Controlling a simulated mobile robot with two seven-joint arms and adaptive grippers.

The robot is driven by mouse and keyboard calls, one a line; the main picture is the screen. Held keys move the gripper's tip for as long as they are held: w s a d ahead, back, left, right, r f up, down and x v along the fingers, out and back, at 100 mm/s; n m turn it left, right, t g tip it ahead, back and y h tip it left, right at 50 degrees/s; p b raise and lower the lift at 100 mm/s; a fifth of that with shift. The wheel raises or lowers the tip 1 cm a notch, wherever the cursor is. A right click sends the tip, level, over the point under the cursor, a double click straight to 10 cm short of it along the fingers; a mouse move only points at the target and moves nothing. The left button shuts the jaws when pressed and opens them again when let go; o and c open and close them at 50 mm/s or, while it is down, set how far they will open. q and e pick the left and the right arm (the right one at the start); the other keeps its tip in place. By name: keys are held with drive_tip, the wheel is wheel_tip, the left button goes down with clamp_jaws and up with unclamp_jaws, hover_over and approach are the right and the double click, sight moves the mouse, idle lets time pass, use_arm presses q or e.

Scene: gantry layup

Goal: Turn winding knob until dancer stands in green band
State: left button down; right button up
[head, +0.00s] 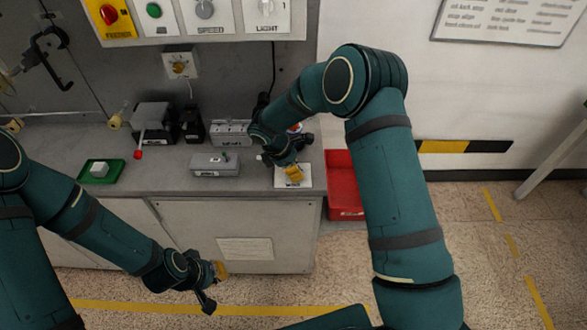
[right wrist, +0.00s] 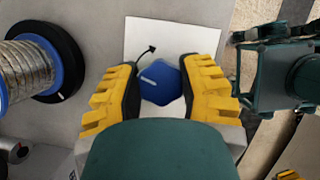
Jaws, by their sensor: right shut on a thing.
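The blue winding knob (right wrist: 162,84), with a white pointer line, sits on a white card (right wrist: 150,40) with a curved black arrow in the right wrist view. My right gripper (right wrist: 160,86) has its yellow fingers on both sides of the knob and is shut on it. In the head view my right gripper (head: 289,171) is low over the white card (head: 295,183) at the bench's right end and hides the knob. My left gripper (head: 212,287) hangs open and empty in front of the bench. I cannot make out the dancer or its green band.
A wire spool with blue flanges (right wrist: 40,72) stands left of the knob. A grey box (head: 215,165), a green tray (head: 102,171) and a lever device (head: 152,121) are on the bench. A red bin (head: 344,190) stands beside its right end.

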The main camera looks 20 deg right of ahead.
drive_tip(key=m+g, duration=0.1)
drive_tip(key=m, duration=0.2)
drive_tip(key=m+g+b, duration=0.1)
drive_tip(key=m, duration=0.2)
drive_tip(key=shift+s+f+m+g+y, duration=0.1)
drive_tip(key=shift+m+g+y, duration=0.2)
drive_tip(key=shift+y, duration=0.1)
drive_tip(key=m, duration=0.2)
drive_tip(key=m+g+y, duration=0.1)
drive_tip(key=m, duration=0.2)
drive_tip(key=shift+m+y, duration=0.3)
drive_tip(key=shift+s, duration=0.1)
drive_tip(key=shift+a, duration=0.1)
drive_tip(key=o, duration=1.2)
drive_tip(key=v, duration=1.2)
drive_tip(key=shift+w, duration=0.25)
